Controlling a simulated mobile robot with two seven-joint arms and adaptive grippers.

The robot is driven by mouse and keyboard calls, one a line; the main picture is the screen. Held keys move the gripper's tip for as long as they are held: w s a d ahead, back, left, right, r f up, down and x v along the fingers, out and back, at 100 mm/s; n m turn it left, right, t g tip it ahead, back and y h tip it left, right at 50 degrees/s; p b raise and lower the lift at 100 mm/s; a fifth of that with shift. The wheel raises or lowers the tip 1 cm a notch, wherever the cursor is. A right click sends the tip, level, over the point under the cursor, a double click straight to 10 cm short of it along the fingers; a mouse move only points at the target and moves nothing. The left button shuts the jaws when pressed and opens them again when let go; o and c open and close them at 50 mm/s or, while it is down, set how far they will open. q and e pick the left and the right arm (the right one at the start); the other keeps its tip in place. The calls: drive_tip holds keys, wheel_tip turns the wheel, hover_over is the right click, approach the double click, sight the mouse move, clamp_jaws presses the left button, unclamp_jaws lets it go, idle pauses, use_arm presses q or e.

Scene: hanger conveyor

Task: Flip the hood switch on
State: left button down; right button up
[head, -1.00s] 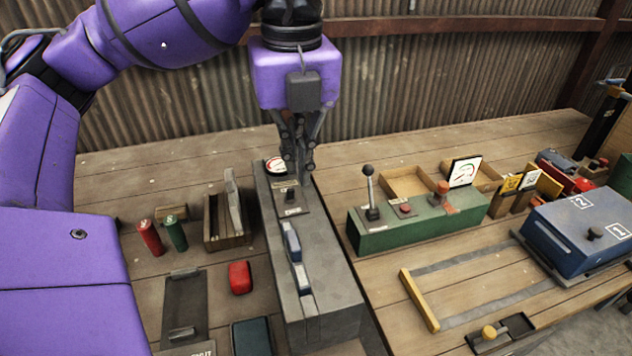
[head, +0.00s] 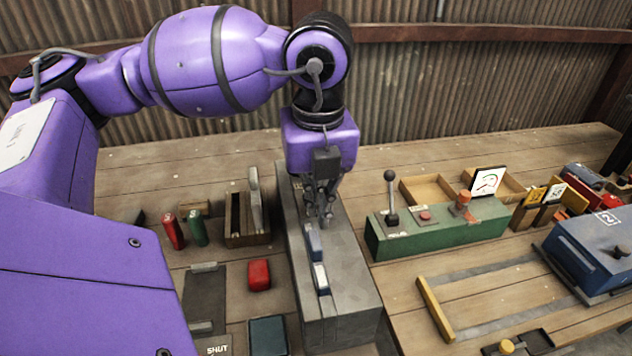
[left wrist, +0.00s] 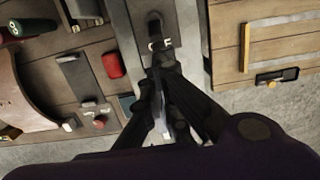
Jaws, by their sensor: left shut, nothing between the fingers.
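A long grey box (head: 347,290) stands on the bench. In the head view my left gripper (head: 325,218) is over its far part, fingers pointing down, shut and empty. It hides the switch plate there. In the left wrist view a small dark switch lever (left wrist: 154,27) shows on a plate just beyond the left gripper's fingertips (left wrist: 160,62). Lettering on the plate is partly covered by a finger, so I cannot read all of it. Whether the fingers touch the switch cannot be told. My right gripper is not in view.
Blue-and-grey raised parts (head: 316,258) sit on the box's near half. A green box (head: 440,230) with an upright black-knobbed lever stands to the right. A wooden rack (head: 240,238), a red block (head: 259,274) and red and green cylinders lie to the left.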

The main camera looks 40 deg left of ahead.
use_arm(q)
drive_tip(key=shift+f, duration=0.45)
drive_tip(key=shift+r, duration=0.1)
